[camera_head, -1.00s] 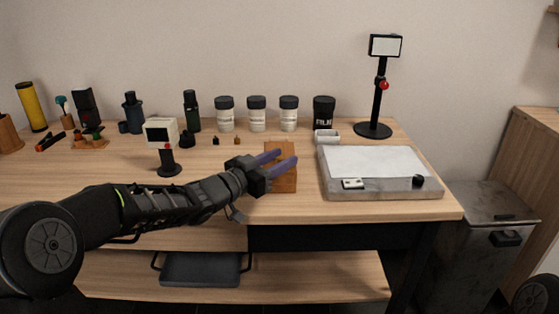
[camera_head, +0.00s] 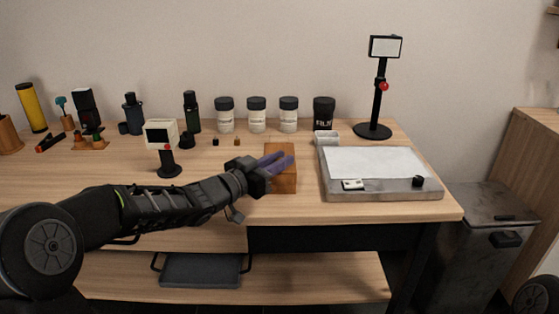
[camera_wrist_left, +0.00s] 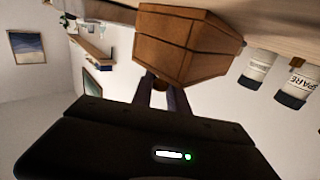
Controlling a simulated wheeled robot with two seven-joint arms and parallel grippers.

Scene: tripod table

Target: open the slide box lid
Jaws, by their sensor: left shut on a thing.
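The wooden slide box (camera_head: 285,184) stands near the front of the table, its top partly covered by my left gripper. In the left wrist view the box (camera_wrist_left: 185,45) shows large, with a seam line along its side separating the lid. My left gripper (camera_head: 280,161) reaches over the box from the left. Its purple fingers are shut on a small round brown part of the lid, which shows between them in the wrist view (camera_wrist_left: 160,86). I cannot tell whether the lid is lifted at all. My right gripper is not in view.
A grey-framed light panel (camera_head: 375,162) lies right of the box, with a small white tray (camera_head: 327,138) behind its left corner. Several jars stand at the back. Table in front of the jars is mostly clear.

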